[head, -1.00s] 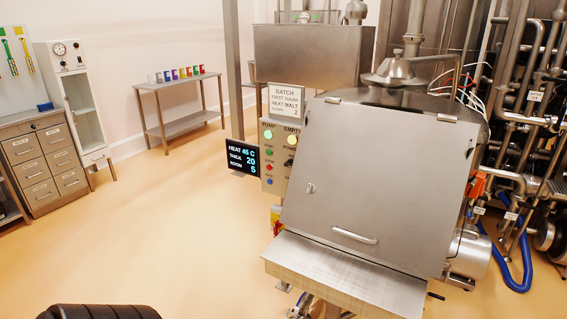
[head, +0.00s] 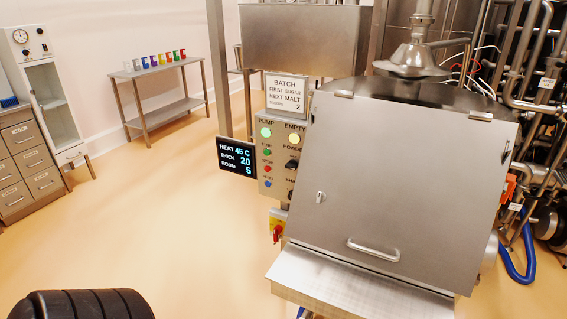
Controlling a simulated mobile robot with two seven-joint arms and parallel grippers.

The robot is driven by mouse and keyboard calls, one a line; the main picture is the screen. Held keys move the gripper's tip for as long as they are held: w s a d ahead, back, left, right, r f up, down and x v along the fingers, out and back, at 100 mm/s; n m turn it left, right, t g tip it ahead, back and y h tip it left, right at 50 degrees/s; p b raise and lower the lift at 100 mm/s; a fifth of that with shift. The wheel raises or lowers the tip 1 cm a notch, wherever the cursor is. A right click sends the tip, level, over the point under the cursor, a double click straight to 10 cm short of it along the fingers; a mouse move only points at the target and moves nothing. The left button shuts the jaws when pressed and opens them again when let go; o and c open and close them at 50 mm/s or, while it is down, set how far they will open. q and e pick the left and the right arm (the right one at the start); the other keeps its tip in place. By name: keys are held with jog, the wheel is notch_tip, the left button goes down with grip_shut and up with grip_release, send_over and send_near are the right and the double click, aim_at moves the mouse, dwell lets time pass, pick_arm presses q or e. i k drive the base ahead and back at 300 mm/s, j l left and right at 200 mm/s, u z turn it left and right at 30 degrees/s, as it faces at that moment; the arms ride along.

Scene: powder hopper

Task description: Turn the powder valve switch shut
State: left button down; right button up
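The control panel (head: 279,181) stands upright on the left side of the steel hopper (head: 396,190). A black switch knob (head: 292,165) sits on its right part, below a label that seems to read "POWDER", partly cut off by the hopper's edge. Which way the knob points is too small to tell. A lit lamp (head: 294,138) under the word "EMPTY" is above it. Another black knob (head: 291,195) sits lower, partly hidden by the hopper. Neither of my grippers shows in the head view.
A dark display (head: 237,157) sticks out left of the panel, and a red and yellow switch (head: 277,230) sits below it. A steel ledge (head: 355,285) juts out in front of the hopper.

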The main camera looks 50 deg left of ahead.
aim_at(292, 164)
jog(key=i+j, duration=0.1)
jog(key=j, duration=0.35)
jog(key=i+j, duration=0.1)
jog(key=j, duration=0.35)
jog(key=i+j, duration=0.1)
jog(key=j, duration=0.35)
jog(key=i+j, duration=0.1)
jog(key=j, duration=0.35)
jog(key=i+j, duration=0.1)
jog(key=j, duration=0.35)
jog(key=i+j, duration=0.1)
jog(key=j, duration=0.35)
jog(key=i+j, duration=0.1)
jog(key=j, duration=0.35)
jog(key=i+j, duration=0.1)
jog(key=j, duration=0.35)
